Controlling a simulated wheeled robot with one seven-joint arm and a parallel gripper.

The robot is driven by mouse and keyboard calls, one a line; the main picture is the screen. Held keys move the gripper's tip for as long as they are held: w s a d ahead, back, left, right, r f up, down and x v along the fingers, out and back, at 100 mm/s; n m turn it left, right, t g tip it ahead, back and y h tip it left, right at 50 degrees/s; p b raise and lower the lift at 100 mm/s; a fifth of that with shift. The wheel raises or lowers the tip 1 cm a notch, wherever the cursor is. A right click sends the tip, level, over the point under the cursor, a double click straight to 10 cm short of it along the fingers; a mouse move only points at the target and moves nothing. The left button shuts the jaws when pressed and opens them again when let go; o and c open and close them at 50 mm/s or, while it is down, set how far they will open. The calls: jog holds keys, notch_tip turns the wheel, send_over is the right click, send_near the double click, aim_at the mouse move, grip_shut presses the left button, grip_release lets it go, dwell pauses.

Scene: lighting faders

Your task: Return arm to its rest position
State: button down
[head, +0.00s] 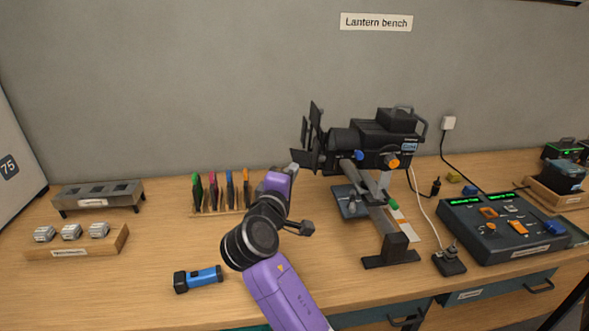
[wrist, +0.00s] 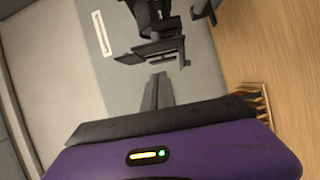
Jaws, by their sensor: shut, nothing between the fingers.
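My purple arm reaches up from the bottom of the head view over the wooden bench (head: 150,290). My gripper (head: 294,169) is at its far end, in front of the black stage lantern (head: 372,140) and a little below its barn doors. I cannot tell the exact gap between them. In the wrist view my gripper (wrist: 158,80) shows its dark fingers together, with nothing between them. The lantern (wrist: 155,30) is beyond the fingertips in that view, at the top.
A rack of coloured filters (head: 222,192) stands just left of my gripper. A blue torch (head: 198,278) lies left of my arm. The lantern's stand (head: 391,248) and a fader console (head: 505,226) are to the right. The bench front between the torch and the grey-block tray (head: 75,243) is clear.

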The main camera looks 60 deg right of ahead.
jog(key=shift+s+b+v, duration=0.25)
jog(key=shift+s+v, duration=0.05)
jog(key=shift+v, duration=0.95)
jog(key=shift+s+b+v, duration=0.2)
jog(key=shift+s+v, duration=0.05)
jog(key=shift+v, duration=1)
jog(key=shift+d, duration=0.15)
